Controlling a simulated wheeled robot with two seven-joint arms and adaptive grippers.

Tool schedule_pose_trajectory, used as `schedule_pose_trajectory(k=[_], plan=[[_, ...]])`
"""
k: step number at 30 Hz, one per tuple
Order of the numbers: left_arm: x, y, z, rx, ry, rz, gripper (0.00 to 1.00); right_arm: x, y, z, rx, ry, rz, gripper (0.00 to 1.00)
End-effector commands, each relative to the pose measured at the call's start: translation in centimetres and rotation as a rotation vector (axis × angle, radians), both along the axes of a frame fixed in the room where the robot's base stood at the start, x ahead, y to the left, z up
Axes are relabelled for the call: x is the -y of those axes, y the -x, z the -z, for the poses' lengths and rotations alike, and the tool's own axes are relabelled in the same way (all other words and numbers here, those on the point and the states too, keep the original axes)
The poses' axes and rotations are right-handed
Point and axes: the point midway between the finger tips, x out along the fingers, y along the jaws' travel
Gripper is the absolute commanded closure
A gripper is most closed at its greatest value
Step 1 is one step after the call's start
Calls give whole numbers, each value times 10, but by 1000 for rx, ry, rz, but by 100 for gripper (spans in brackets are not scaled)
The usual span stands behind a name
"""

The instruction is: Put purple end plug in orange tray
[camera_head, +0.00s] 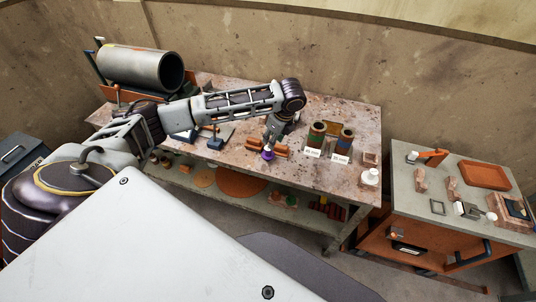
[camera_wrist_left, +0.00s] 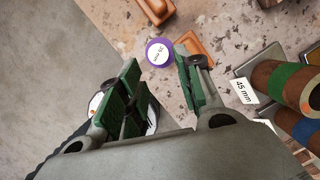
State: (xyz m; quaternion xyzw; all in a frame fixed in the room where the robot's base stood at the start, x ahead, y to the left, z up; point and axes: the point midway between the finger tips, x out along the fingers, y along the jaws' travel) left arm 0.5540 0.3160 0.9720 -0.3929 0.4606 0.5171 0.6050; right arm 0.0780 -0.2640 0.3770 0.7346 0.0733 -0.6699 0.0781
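The purple end plug (camera_head: 268,155) stands near the front edge of the stone-topped workbench. In the left wrist view the purple end plug (camera_wrist_left: 158,53) shows a round white top with small print, inside a purple rim. My left gripper (camera_head: 269,143) is over the plug. In the wrist view my left gripper (camera_wrist_left: 159,70) has its green-padded fingers apart, with the plug just beyond the fingertips, between their lines. Nothing is held. The orange tray (camera_head: 485,175) lies on the separate cabinet top at the right and looks empty. My right gripper is not in view.
Orange blocks (camera_head: 281,150) lie close beside the plug. Banded pipe pieces (camera_head: 316,136) with size labels stand to the right. A large grey pipe (camera_head: 142,68) lies at the back left. A gap separates bench and cabinet. Small parts (camera_head: 470,210) lie before the tray.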

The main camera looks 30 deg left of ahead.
Motion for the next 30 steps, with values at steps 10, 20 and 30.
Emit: schedule_pose_trajectory(k=[10, 20, 30], plan=[[-9, -1, 30, 0, 0, -1, 65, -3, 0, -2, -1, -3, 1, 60], [-9, -1, 30, 0, 0, 0, 65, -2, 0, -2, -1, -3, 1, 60], [-19, -1, 51, -1, -2, -1, 65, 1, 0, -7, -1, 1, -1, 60]])
